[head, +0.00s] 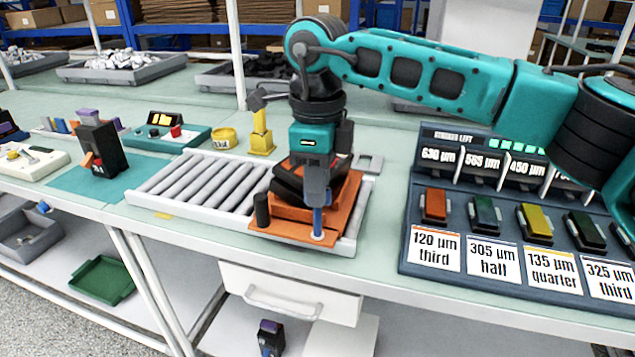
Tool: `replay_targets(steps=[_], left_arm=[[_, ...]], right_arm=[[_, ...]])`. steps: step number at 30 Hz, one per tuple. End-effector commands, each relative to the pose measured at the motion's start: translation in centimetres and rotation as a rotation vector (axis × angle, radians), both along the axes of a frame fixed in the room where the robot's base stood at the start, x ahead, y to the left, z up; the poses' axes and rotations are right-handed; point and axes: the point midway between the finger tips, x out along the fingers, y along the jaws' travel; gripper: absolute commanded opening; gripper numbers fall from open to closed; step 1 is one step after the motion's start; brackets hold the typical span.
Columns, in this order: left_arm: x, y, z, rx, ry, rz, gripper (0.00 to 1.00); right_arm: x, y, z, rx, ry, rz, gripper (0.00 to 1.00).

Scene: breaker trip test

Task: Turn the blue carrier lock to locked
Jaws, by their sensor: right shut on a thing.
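The orange carrier (275,232) sits at the right end of a grey roller tray (165,207). A dark block (287,190) lies on it, partly hidden behind my gripper. The blue carrier lock (317,222) stands upright at the carrier's front right corner, above a pale round spot. My right gripper (317,207) comes down from above and is shut on the lock's top. The fingers hide that top, and I cannot tell from here which way the lock is turned. A dark cylindrical knob (262,209) stands at the carrier's left front. My left gripper is out of view.
A dark rack with labelled coloured pieces (505,230) stands close on the right. A yellow stand (261,138) and a yellow tape roll (223,139) are behind the tray. A black-and-red device (101,150) stands on a teal mat to the left. A drawer (290,292) is below the table edge.

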Motion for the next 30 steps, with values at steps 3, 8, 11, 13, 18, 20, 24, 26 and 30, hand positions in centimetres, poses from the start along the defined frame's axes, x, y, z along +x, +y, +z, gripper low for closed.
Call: replay_targets(steps=[3,8,11,13,18,20,24,26,30], left_arm=[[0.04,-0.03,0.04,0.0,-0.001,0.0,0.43],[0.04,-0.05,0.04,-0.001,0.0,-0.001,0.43],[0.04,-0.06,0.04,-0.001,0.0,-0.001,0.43],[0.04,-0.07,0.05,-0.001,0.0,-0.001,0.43],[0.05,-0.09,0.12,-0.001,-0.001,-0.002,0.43],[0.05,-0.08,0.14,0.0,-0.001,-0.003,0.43],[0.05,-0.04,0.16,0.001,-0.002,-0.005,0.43],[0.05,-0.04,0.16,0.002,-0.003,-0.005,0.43],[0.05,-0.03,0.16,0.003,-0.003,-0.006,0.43]], right_arm=[[0.03,-0.03,0.1,0.0,-0.002,-0.045,0.0],[0.03,-0.03,0.11,-0.001,-0.002,-0.08,0.0],[0.04,-0.03,0.11,-0.001,-0.002,-0.089,0.0],[0.04,-0.04,0.11,-0.001,-0.002,-0.092,0.0],[0.04,-0.04,0.12,-0.001,-0.002,-0.094,0.0],[0.05,-0.04,0.12,-0.001,-0.002,-0.094,0.0],[0.06,-0.05,0.12,-0.001,-0.002,-0.094,0.2],[0.05,-0.04,0.11,-0.001,-0.002,-0.094,0.25],[0.03,-0.03,0.07,0.0,-0.001,-0.093,0.39]])
